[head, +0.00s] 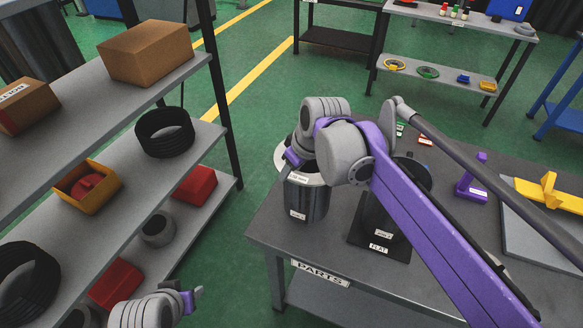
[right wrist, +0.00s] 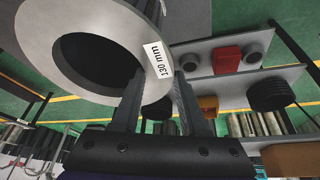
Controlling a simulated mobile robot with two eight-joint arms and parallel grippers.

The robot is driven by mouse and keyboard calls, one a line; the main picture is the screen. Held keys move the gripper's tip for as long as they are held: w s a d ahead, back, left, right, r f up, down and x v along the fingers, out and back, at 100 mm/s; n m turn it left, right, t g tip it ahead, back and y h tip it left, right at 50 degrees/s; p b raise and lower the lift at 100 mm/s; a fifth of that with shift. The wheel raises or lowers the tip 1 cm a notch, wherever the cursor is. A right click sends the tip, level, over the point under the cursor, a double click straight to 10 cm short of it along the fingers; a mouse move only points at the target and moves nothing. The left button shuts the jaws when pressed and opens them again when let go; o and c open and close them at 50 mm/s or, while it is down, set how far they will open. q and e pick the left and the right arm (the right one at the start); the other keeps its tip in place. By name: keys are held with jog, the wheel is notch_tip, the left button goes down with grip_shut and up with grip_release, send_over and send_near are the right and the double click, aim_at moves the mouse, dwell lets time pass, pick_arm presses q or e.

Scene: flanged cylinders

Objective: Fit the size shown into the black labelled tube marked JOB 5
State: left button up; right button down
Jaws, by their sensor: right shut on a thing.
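My right gripper (head: 292,158) is shut on the rim of a light grey flanged cylinder (head: 283,172). In the right wrist view the flange (right wrist: 40,35) shows its dark round opening and a "130 mm" label between the fingers (right wrist: 160,88). In the head view the flange is at the top of a black tube (head: 312,205) with a small white label too small to read. I cannot tell how far the cylinder is inside it. Another black tube (head: 378,217), on a plate marked "FLAT", stands to the right, partly behind my arm. My left gripper (head: 193,298) is at the bottom left, apart from the tubes.
The dark table (head: 262,226) carries a "PARTS" sign. A purple piece (head: 472,180) and a yellow piece (head: 549,191) are on its right side. The left shelf holds cardboard boxes (head: 147,52), black rings (head: 165,133) and red bins (head: 195,185). Green floor lies between shelf and table.

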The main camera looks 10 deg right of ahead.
dwell(0.3)
jog(key=shift+c, duration=1.8)
grip_release()
jog(key=shift+p+v, duration=1.1)
jog(key=shift+v, duration=1.1)
pick_arm(q)
jog(key=shift+t, duration=0.3)
jog(key=shift+w+r+p, duration=0.2)
jog(key=shift+w+r, duration=0.25)
jog(key=shift+r, duration=0.4)
jog(key=shift+w+r+p, duration=0.2)
jog(key=shift+w+r, duration=0.3)
jog(key=shift+r, duration=0.3)
jog(key=shift+w+r+p, duration=0.2)
jog(key=shift+w+r, duration=0.25)
jog(key=shift+r, duration=0.4)
pick_arm(e)
jog(key=shift+v, duration=1.3)
jog(key=s+d+f+m+t+h, duration=0.1)
jog(key=s+d+f+m, duration=0.2)
jog(key=s+f, duration=0.4)
jog(key=s+d+f+m+t+h, duration=0.1)
jog(key=s+d+f+m, duration=0.2)
jog(key=s+f, duration=0.3)
jog(key=shift+s+d+f+m, duration=0.4)
jog(key=shift+s+d, duration=0.2)
jog(key=shift+s, duration=0.55)
